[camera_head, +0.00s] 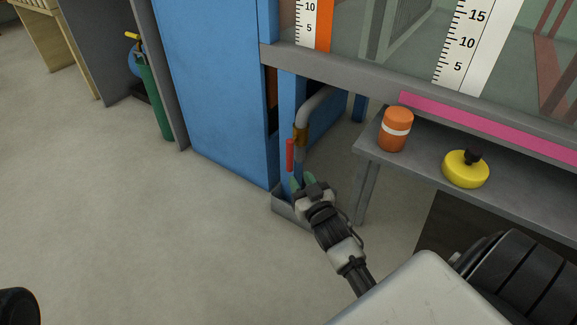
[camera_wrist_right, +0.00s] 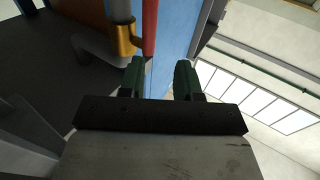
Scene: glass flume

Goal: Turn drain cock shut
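The drain cock has a brass body (camera_head: 301,137) on a grey pipe (camera_head: 317,103) and a long red handle (camera_head: 290,155), which lies alongside the downpipe, roughly upright in the head view. The brass body (camera_wrist_right: 123,40) and red handle (camera_wrist_right: 150,28) also show in the right wrist view. My right gripper (camera_head: 301,183) is just below the handle's lower end. Its green fingers (camera_wrist_right: 160,72) are apart with nothing held between them. The handle's end is close to the left finger in the wrist view; I cannot tell whether they touch. My left gripper is not in view.
A grey tray (camera_head: 283,206) sits on the floor under the pipe. A blue cabinet (camera_head: 215,90) stands left of it. On the right, a grey bench (camera_head: 430,160) holds an orange jar (camera_head: 396,130) and a yellow round container (camera_head: 466,170).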

